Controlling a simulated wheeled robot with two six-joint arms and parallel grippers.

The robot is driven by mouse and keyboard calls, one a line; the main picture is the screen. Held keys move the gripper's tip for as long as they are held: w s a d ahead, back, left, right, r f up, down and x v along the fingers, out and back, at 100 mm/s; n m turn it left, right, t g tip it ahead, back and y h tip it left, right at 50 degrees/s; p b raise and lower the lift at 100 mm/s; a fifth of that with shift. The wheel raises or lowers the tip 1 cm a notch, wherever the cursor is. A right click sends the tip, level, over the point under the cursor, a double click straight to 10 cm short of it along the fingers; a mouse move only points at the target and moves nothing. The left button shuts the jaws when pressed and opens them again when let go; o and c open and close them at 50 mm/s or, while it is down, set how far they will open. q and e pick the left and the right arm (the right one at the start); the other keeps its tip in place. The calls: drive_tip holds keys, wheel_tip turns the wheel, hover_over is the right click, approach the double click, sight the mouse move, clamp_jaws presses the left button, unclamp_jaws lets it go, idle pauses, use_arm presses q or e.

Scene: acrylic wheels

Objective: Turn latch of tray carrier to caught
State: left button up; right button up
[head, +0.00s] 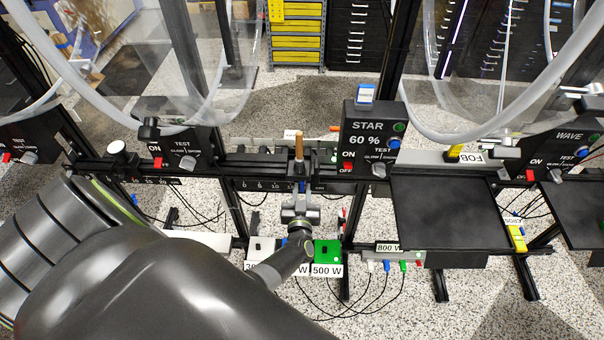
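A flat black tray (450,212) sits on a black frame right of centre. I cannot make out for certain which part is the carrier's latch or how it is turned. My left arm comes in from the lower left, and its gripper (300,200) is small and partly hidden by my own wrist, below the black rail at the middle. An upright brown rod (298,147) stands just beyond the fingertips. I cannot tell whether the fingers touch it or are open. My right gripper is not in view.
A black control box (368,140) reading STAR 60 % stands left of the tray. Clear acrylic wheels (480,70) rise behind. Green (327,250) and white blocks with watt labels sit below the gripper. Cables hang over the speckled floor. A second black tray (575,215) is at far right.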

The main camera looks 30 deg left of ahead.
use_arm(q)
drive_tip(key=p+v, duration=0.3)
drive_tip(key=v, duration=1.4)
drive_tip(key=shift+d+p, duration=0.2)
drive_tip(key=shift+p, duration=0.1)
drive_tip(key=shift+s+f, duration=0.1)
drive_tip(key=shift+f, duration=0.05)
drive_tip(key=s+f+m+g+h+b, duration=0.1)
drive_tip(key=s+f+m+g+h, duration=0.25)
drive_tip(key=s+f, duration=0.4)
drive_tip(key=s+f+m+g+h+b, duration=0.1)
drive_tip(key=s+f+m+g+h, duration=0.25)
drive_tip(key=f, duration=0.75)
drive_tip(key=s+a+f+g, duration=0.3)
drive_tip(key=s+f, duration=0.1)
drive_tip(key=s, duration=0.5)
drive_tip(key=s+a+f+n+g+h, duration=0.1)
drive_tip(key=s+a+f+g, duration=0.2)
drive_tip(key=s, duration=0.7)
drive_tip(key=shift+s+a+f+g, duration=0.25)
drive_tip(key=shift+a+f+g, duration=0.15)
drive_tip(key=shift+f+g, duration=0.15)
